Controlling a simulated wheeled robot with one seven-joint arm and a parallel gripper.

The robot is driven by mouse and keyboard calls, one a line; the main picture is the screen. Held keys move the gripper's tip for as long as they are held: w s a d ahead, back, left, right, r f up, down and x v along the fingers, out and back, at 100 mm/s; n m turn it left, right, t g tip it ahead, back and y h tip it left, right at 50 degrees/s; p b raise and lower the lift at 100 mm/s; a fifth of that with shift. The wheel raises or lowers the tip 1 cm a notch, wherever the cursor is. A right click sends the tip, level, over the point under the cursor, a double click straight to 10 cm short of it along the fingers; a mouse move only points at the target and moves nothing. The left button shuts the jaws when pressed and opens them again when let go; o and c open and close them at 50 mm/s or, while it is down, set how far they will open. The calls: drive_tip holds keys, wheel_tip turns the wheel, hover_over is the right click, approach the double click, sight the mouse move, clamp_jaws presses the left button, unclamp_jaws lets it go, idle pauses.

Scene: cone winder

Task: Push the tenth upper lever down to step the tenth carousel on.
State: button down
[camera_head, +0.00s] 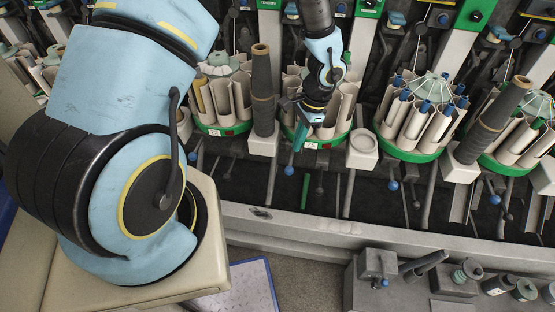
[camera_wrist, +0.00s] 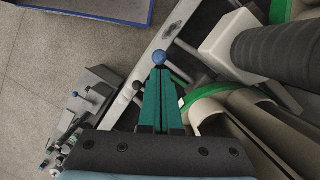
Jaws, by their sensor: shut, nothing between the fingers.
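My gripper (camera_head: 297,145) is shut and empty, with its green fingers pointing down in front of a carousel (camera_head: 338,138) with a green rim and cream tubes. In the wrist view the closed fingers (camera_wrist: 160,72) reach up to a lever's blue ball knob (camera_wrist: 160,57). The knob lies at or just beyond the fingertips; I cannot tell whether they touch. In the head view this blue knob (camera_head: 289,170) shows just below the fingers. No number marks this lever as the tenth. My arm hides part of the carousel.
A dark yarn cone (camera_head: 263,90) stands on a cream holder left of the gripper and looms in the wrist view (camera_wrist: 270,50). Neighbouring carousels (camera_head: 415,120) and blue-knobbed levers (camera_head: 392,185) line the machine. A grey rail (camera_head: 330,228) runs in front, with open floor beyond.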

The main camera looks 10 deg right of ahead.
sight(289, 168)
drive_tip(key=shift+d+f, duration=0.2)
drive_tip(key=shift+f, duration=0.3)
drive_tip(key=b+x, duration=0.5)
drive_tip(key=x, duration=0.2)
idle(0.4)
